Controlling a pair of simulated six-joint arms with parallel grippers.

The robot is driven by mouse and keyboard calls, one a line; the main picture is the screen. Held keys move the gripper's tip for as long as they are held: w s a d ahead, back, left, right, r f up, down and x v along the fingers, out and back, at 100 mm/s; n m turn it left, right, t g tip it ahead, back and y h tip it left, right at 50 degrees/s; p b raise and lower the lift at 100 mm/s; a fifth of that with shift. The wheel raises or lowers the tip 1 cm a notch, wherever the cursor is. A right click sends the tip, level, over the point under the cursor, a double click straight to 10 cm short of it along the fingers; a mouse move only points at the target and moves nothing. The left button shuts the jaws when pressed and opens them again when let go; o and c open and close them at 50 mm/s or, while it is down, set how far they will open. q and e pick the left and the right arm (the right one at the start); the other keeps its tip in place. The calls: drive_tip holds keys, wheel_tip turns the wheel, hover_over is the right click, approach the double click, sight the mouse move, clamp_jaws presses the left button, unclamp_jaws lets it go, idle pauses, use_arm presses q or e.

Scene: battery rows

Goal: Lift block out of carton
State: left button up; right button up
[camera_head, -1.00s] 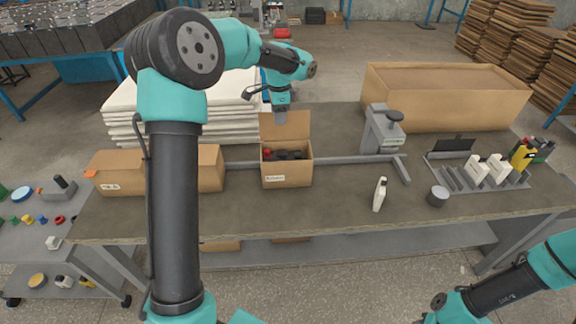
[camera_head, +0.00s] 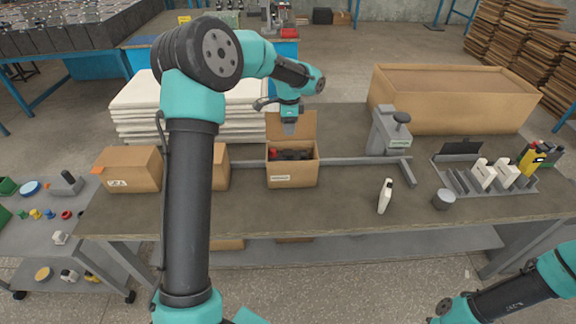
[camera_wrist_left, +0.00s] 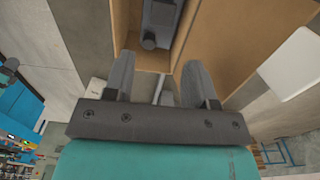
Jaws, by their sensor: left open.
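A small open carton (camera_head: 292,175) stands on the workbench with its back flap raised. Dark contents with a bit of red show inside it in the head view. The wrist view shows a dark grey block (camera_wrist_left: 160,18) with a round knob inside the carton's cardboard walls (camera_wrist_left: 201,35). My left gripper (camera_head: 290,128) points down over the carton, in front of the raised flap. In the wrist view its two fingers (camera_wrist_left: 158,68) are apart with nothing between them. The block's lower part is hidden.
A closed box (camera_head: 133,170) stands left of the carton, and a large open box (camera_head: 450,115) at the back right. A grey stand (camera_head: 388,132), a white bottle (camera_head: 384,197) and a grey cylinder (camera_head: 443,199) are to the right. The bench front is mostly clear.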

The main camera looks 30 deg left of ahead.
use_arm(q)
hover_over(288, 153)
drive_tip(key=f, duration=0.6)
drive_tip(key=shift+w, duration=0.2)
wheel_tip(288, 153, down, 4)
drive_tip(key=shift+a+f, duration=0.15)
drive_tip(key=shift+f, duration=0.55)
drive_tip(key=shift+s+f, duration=0.1)
drive_tip(key=shift+f, duration=0.05)
drive_tip(key=c, duration=0.9)
clamp_jaws()
drive_tip(key=shift+r, duration=0.25)
